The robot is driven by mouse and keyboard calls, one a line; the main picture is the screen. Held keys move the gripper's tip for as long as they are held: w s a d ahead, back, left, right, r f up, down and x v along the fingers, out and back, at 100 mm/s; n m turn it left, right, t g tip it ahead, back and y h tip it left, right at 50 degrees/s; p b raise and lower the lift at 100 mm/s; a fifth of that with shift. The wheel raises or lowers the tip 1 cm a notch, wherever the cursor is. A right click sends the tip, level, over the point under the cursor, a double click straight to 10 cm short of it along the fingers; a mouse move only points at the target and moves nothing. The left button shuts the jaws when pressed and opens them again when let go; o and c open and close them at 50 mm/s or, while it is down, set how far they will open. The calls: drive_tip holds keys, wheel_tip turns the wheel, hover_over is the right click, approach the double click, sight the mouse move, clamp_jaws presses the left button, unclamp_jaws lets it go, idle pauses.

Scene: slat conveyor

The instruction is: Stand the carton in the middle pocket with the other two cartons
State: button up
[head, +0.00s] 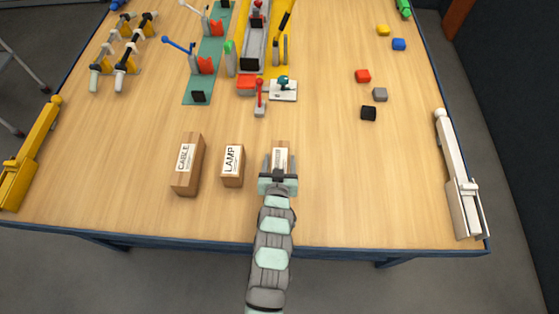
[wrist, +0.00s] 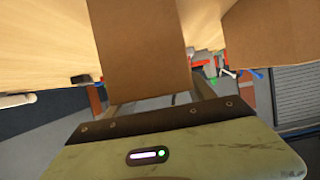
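Three brown cartons stand on the wooden table in the head view. One is labelled CABLE (head: 188,165), and one is labelled LAMP (head: 232,166). The third carton (head: 281,148) is to the right of the LAMP carton, its label partly covered by my gripper (head: 280,163). My fingers are on either side of this third carton. In the wrist view a plain carton face (wrist: 138,45) fills the space in front of my gripper (wrist: 155,92). I cannot tell whether the fingers touch it. No pocket or slat conveyor can be made out.
Small blocks, such as a red one (head: 362,76) and a black one (head: 368,113), lie at the right. Toggle clamps on a green strip (head: 203,75) stand at the back. A yellow bar device (head: 32,155) and a white one (head: 458,175) line the sides. The right front table is clear.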

drive_tip(key=shift+o, duration=1.2)
drive_tip(key=shift+r, duration=0.1)
